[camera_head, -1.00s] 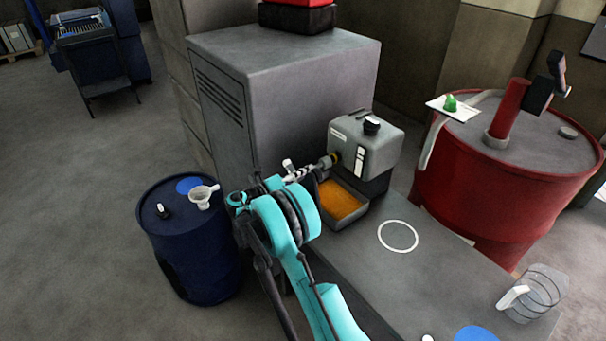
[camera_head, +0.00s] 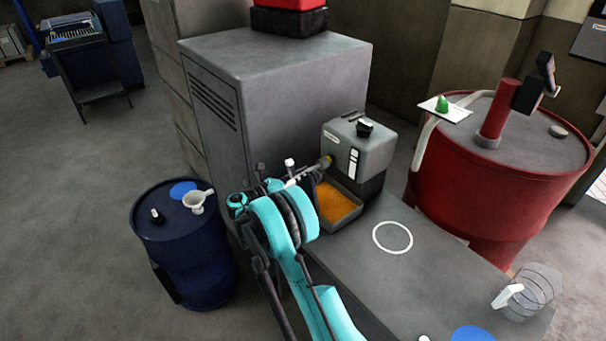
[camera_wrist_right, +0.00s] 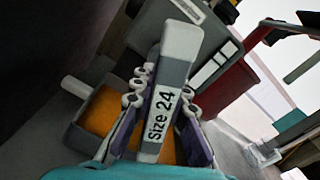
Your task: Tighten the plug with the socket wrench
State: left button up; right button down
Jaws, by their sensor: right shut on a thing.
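My right gripper (camera_wrist_right: 162,120) is shut on the socket wrench (camera_wrist_right: 168,95), whose grey handle reads "Size 24" in the right wrist view. In the head view the right gripper (camera_head: 280,187) is left of the grey box-shaped housing (camera_head: 362,145). The wrench (camera_head: 305,174) reaches from it toward a brassy fitting (camera_head: 326,161) on the housing's left face. The plug itself is hidden at the wrench's end, and I cannot tell how it is seated. My left gripper is not in view.
A tray of orange fluid (camera_head: 338,203) sits below the housing on the grey bench (camera_head: 400,275). A blue drum (camera_head: 187,250) with a funnel (camera_head: 198,201) stands left. A clear jug (camera_head: 530,293) is at the bench's right end. A red drum (camera_head: 480,185) stands behind.

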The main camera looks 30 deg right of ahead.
jog(key=m, duration=1.3)
jog(key=shift+m, duration=0.3)
jog(key=m, duration=0.6)
jog(key=shift+d+m, duration=0.1)
jog(key=shift+m, duration=0.3)
jog(key=m, duration=0.6)
